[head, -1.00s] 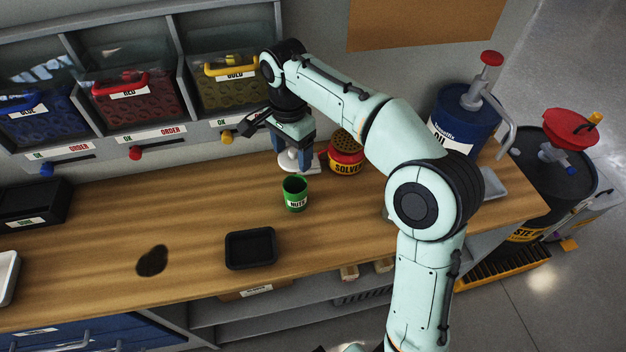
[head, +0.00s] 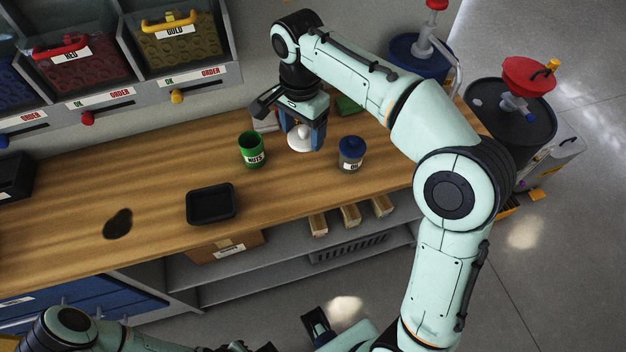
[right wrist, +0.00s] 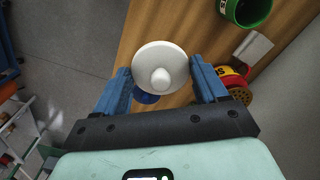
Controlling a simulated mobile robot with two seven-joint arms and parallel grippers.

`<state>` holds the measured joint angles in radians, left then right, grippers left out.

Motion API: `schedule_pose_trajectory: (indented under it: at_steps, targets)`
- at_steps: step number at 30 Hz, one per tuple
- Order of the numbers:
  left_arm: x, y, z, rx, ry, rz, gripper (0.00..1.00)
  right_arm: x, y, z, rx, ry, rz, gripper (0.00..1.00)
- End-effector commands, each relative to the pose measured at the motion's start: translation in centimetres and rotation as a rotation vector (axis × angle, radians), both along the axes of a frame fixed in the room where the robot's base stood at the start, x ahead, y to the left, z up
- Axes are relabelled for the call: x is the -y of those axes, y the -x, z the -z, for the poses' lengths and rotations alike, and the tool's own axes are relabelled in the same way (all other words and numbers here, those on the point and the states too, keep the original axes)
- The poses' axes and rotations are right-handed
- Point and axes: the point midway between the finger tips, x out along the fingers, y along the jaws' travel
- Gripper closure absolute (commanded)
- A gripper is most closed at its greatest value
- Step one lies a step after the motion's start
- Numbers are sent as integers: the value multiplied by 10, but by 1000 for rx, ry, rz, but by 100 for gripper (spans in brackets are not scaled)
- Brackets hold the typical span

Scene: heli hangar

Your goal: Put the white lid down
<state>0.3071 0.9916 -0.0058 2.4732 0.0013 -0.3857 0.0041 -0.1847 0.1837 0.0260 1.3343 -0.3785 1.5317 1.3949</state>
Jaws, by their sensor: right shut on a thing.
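The white lid (head: 299,139), a round disc with a knob, is between the blue fingers of my right gripper (head: 304,137). The right wrist view shows the lid (right wrist: 160,62) face on, with the knob toward the camera and the gripper (right wrist: 162,85) shut on it. It appears held above the wooden bench (head: 160,190), right of the green NUTS cup (head: 252,150) and left of a blue-topped jar (head: 351,152). The height of the gap is hard to tell.
A black tray (head: 210,204) stands front left of the cup. The red and yellow SOLVENT pot shows in the right wrist view (right wrist: 236,84). Bins line the back left. Bare bench lies between tray and jar.

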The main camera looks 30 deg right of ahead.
Motion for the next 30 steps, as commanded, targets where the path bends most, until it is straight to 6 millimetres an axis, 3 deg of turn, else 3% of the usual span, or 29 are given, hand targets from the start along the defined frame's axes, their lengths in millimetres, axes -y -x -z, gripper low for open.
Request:
schedule_pose_trajectory:
  at_steps: [3,12,20,27,30]
  targets:
    - [0,5,13,-6,0,0,100,1,2,38,-7,1,1,56]
    - [0,10,27,-12,0,0,100,1,1,112,-5,0,3,56]
    - [0,11,30,-13,0,0,100,1,1,138,-3,0,3,56]
    - [0,13,35,-15,0,0,100,1,1,172,-3,0,1,56]
    - [0,13,35,-15,0,0,100,1,1,176,-2,1,2,56]
